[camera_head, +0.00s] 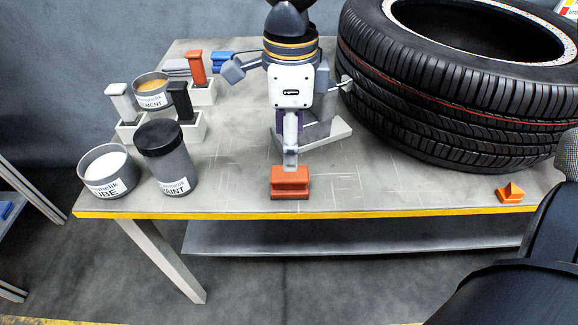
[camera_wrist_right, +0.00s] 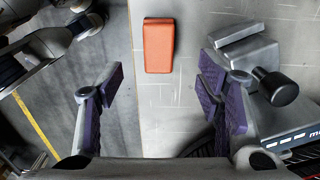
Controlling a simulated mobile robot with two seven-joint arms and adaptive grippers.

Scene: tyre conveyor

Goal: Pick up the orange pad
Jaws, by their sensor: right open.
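The orange pad (camera_head: 289,188) lies on the grey table near its yellow front edge, in the middle of the head view. In the right wrist view the pad (camera_wrist_right: 159,46) is a long block seen from above, apart from the fingers. My right gripper (camera_wrist_right: 158,97) is open and empty; its purple-lined fingers stand at either side, with the pad lying ahead between their lines. In the head view my right gripper (camera_head: 291,150) hangs just above and behind the pad, with one finger overlapping it closely; contact cannot be told. My left gripper is not in view.
At left are cans (camera_head: 166,160) and handled tools in white holders (camera_head: 130,130). A small orange pyramid (camera_head: 510,193) sits at front right. A grey tool with a black knob (camera_wrist_right: 276,86) lies beside the fingers.

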